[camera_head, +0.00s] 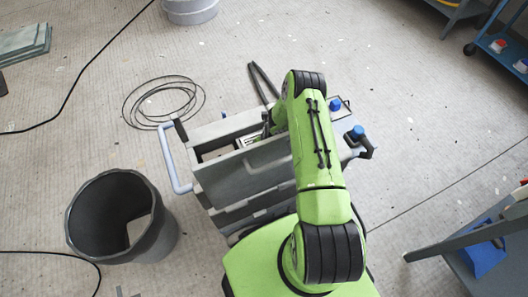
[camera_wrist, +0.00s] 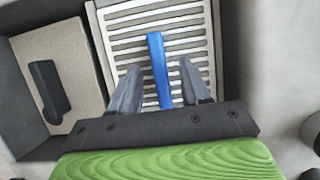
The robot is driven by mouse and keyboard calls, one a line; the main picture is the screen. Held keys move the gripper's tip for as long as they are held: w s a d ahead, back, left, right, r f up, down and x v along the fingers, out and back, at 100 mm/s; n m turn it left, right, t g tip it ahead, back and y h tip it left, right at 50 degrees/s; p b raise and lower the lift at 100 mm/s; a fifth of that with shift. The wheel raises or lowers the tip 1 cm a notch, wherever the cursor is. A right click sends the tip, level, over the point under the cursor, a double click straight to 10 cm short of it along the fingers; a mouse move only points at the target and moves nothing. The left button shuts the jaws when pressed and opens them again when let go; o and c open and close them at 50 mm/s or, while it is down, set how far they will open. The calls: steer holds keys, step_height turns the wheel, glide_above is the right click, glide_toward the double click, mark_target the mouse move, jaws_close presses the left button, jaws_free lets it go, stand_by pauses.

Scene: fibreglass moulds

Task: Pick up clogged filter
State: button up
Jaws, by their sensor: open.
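A pale slatted panel (camera_wrist: 190,45), which looks like the filter, lies in a grey compartment in the wrist view. A blue bar (camera_wrist: 157,60) runs up its middle. Whether dirt clogs the slats cannot be told. My gripper (camera_wrist: 158,67) is open, with one grey finger on each side of the blue bar and gaps between. In the head view my green arm reaches down into the open grey box (camera_head: 245,173) of a cart, and only a small slatted corner (camera_head: 248,141) shows beside it. My fingers are hidden there.
A beige panel with a black handle (camera_wrist: 48,88) is left of the slats. A dark bin (camera_head: 165,235) stands left of the cart, which has a pale side handle (camera_head: 167,160). A coiled cable (camera_head: 165,100) lies behind. Blue-topped fittings (camera_head: 357,132) are at right.

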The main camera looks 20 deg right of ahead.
steer(key=shift+f, duration=0.2)
steer(key=shift+c, duration=0.5)
jaws_close()
steer(key=shift+s, duration=0.1)
stand_by(0.9)
